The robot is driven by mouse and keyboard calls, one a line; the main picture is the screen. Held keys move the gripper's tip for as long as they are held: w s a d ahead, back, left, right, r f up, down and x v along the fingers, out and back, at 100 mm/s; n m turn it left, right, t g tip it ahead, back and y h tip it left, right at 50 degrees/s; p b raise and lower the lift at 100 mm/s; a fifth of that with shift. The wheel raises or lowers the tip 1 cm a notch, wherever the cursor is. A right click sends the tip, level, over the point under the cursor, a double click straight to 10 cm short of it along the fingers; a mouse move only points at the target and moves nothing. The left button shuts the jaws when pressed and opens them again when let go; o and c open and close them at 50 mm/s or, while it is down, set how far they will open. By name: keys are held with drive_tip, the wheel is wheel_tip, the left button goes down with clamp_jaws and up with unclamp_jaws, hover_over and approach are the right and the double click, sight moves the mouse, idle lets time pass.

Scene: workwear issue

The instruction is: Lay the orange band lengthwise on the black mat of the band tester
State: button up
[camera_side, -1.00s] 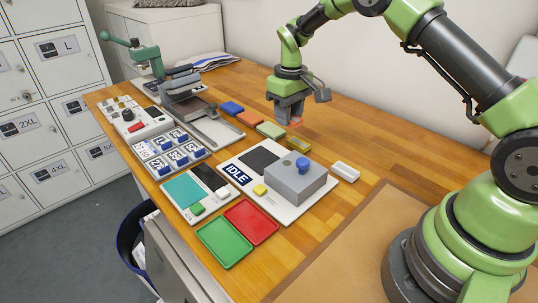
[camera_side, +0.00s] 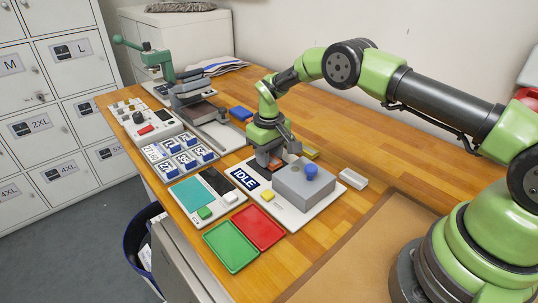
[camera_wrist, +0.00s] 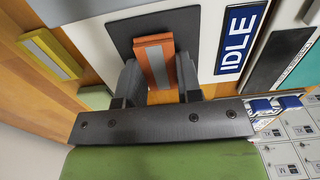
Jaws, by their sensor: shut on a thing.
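The orange band (camera_wrist: 154,62), with a grey stripe along it, is gripped between the two fingers of my gripper (camera_wrist: 158,80) in the wrist view. Its far end lies over the black mat (camera_wrist: 186,25) of the band tester. In the side view my gripper (camera_side: 267,160) is low at the mat and hides most of it. I cannot tell whether the band touches the mat. The tester (camera_side: 297,214) has a grey block with a blue knob (camera_side: 311,170), a yellow button (camera_side: 267,196) and a display (camera_side: 244,178) reading IDLE.
A yellow band (camera_wrist: 50,54) lies beside the tester, with a pale green one (camera_wrist: 95,97) close by. A white block (camera_side: 353,179) is right of the tester. Green (camera_side: 231,263) and red (camera_side: 259,241) trays sit in front.

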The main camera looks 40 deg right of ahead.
drive_tip(key=shift+f, duration=0.15)
drive_tip(key=o, duration=0.9)
